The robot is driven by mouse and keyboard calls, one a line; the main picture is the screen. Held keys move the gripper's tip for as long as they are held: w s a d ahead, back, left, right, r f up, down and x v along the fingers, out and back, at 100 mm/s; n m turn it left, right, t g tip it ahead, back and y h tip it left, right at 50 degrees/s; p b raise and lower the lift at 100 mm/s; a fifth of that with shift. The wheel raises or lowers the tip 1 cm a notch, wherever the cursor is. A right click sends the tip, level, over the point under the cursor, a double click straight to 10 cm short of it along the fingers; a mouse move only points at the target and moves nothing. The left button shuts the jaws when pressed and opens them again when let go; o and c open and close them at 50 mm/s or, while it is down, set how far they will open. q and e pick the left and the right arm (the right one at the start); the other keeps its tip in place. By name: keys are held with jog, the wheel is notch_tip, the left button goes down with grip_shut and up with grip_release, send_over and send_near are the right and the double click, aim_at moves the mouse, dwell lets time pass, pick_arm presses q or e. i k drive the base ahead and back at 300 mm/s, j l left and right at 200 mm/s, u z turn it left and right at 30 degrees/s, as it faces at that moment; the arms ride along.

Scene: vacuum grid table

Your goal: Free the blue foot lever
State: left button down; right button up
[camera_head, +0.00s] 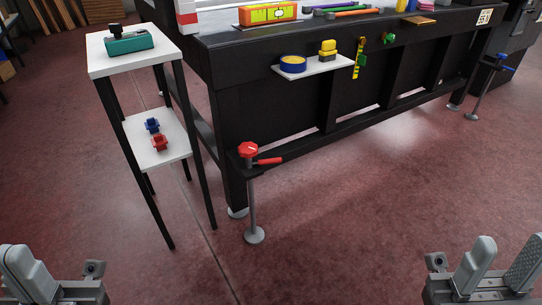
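The blue foot lever (501,58) sits on top of a grey foot post (483,92) at the far right corner of the black table. Its handle points to the right. It is small in view, so I cannot tell whether it is locked or loose. My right gripper (500,268) is at the bottom right, open and empty, with a gap between its fingers. It is far nearer to me than the lever. My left gripper (28,275) is at the bottom left, partly cut off by the frame, far from the lever.
A red lever (267,161) tops the near foot post (252,208). The black table (290,112) carries tools and a small white shelf (318,68). A white two-tier stand (166,151) with blue and red pieces stands left. The red floor in front is clear.

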aim_at(506, 67)
jog(key=i+l+z, duration=1.4)
jog(key=i+z, duration=0.35)
jog(key=i+u, duration=0.1)
jog(key=i, duration=0.5)
jog(key=i+l+u, duration=0.1)
jog(key=i, duration=0.5)
jog(key=i+l+u, duration=0.1)
jog(key=i+l, duration=0.15)
jog(key=i, duration=0.3)
jog(key=i+l+u, duration=0.25)
jog(key=i, duration=0.15)
jog(key=i+l+u, duration=0.2)
jog(key=i, duration=0.25)
